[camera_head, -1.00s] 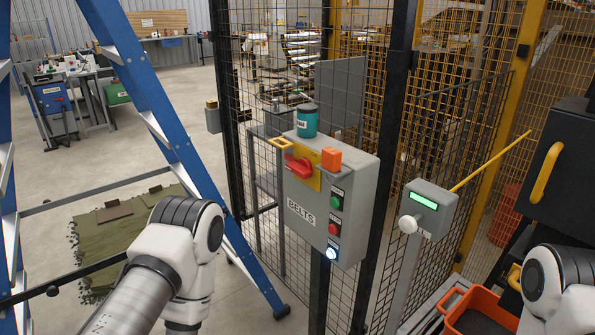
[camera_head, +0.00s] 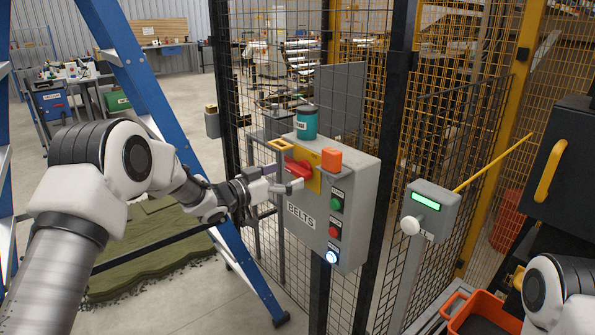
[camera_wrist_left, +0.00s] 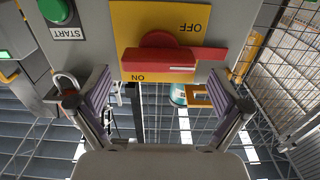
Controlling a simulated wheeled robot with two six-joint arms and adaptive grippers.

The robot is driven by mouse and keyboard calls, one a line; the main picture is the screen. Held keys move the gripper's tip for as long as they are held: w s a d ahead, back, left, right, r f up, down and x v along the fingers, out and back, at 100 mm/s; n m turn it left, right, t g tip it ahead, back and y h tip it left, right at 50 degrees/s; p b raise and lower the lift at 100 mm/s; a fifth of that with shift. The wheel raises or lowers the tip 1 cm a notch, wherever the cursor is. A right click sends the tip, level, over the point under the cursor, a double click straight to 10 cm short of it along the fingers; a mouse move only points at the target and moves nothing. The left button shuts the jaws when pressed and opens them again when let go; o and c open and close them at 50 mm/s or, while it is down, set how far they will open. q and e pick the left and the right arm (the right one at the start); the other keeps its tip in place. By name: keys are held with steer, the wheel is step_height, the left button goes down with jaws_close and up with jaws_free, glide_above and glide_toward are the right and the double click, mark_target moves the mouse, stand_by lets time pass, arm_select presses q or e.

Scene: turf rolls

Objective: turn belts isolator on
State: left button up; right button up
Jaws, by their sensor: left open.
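The belts isolator is a red rotary handle (camera_head: 299,169) on a yellow plate (camera_head: 314,182), on the front of a grey box labelled BELTS (camera_head: 340,215). In the left wrist view the red handle (camera_wrist_left: 172,59) lies crosswise, between the words OFF and ON on the yellow plate (camera_wrist_left: 130,25). My left gripper (camera_head: 284,178) is open in front of the handle. In the left wrist view its two fingers (camera_wrist_left: 158,75) stand apart, one toward each side of the handle. Contact cannot be told. My right gripper is out of view.
Green, red and lit white buttons (camera_head: 334,230) sit beside the isolator. A blue ladder (camera_head: 170,135) stands left, a grey post unit (camera_head: 430,208) right, mesh fencing behind.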

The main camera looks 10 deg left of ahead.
mark_target(294, 172)
arm_select(q)
steer(key=x, duration=0.3)
steer(key=shift+w+d, duration=0.15)
steer(key=shift+d, duration=0.1)
steer(key=c, duration=1)
